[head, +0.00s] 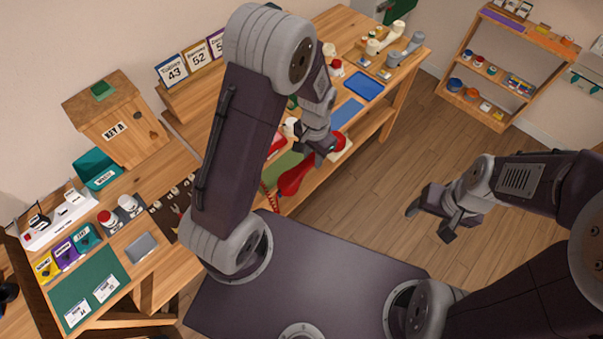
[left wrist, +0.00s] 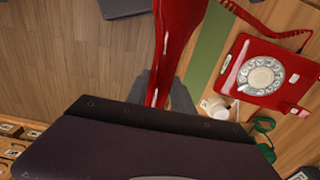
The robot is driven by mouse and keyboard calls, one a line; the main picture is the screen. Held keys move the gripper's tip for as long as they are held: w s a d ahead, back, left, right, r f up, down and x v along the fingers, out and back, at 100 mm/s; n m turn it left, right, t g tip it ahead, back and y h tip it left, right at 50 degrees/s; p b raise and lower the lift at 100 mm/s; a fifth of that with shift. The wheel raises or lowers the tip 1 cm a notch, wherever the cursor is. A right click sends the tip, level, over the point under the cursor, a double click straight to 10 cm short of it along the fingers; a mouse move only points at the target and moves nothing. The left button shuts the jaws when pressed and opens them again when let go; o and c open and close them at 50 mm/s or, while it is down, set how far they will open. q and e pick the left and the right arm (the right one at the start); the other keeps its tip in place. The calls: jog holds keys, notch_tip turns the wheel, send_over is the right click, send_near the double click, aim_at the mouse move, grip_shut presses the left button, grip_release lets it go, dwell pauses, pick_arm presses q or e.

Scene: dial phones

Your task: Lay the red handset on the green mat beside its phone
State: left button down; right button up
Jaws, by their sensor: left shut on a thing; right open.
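The red handset (head: 294,179) is held in my left gripper (head: 325,148), above the table's front edge. In the left wrist view the handset (left wrist: 180,28) runs down between the fingers of my left gripper (left wrist: 160,92), with floor on its left. A strip of the green mat (head: 284,166) shows beside it, also in the left wrist view (left wrist: 207,50). The red phone (left wrist: 244,88) with its white dial lies right of the mat, mostly hidden behind my arm in the head view. A coiled red cord (left wrist: 262,28) runs from the handset's side. My right gripper (head: 430,222) is open and empty over the floor.
A blue tray (head: 363,86) and a blue mat (head: 347,111) lie farther along the table, with grey and cream phones (head: 404,50) behind. A white container (left wrist: 217,107) and a green cord (left wrist: 263,128) are near the red phone. Floor before the table is clear.

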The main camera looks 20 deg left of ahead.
pick_arm(q)
jog(key=shift+s+d, duration=0.15)
jog(key=shift+s, duration=0.1)
jog(key=w+a+f, duration=0.1)
jog(key=a+f, duration=0.1)
jog(key=a, duration=0.2)
jog(key=w+a+f+p, duration=0.1)
jog(key=a+f, duration=0.2)
jog(key=w+a+f, duration=0.1)
jog(key=a+f, duration=0.1)
jog(key=a, duration=0.2)
jog(key=shift+w+a+f+p, duration=0.2)
jog(key=shift+w+a+p, duration=0.1)
jog(key=shift+a, duration=0.05)
notch_tip(320, 180, down, 3)
jog(key=shift+s+d+f+p, duration=0.1)
jog(key=shift+f+p, duration=0.1)
jog(key=shift+p, duration=0.15)
jog(key=shift+f, duration=0.3)
jog(key=c, duration=1.5)
grip_release()
jog(key=shift+f, duration=0.15)
jog(key=o, duration=0.4)
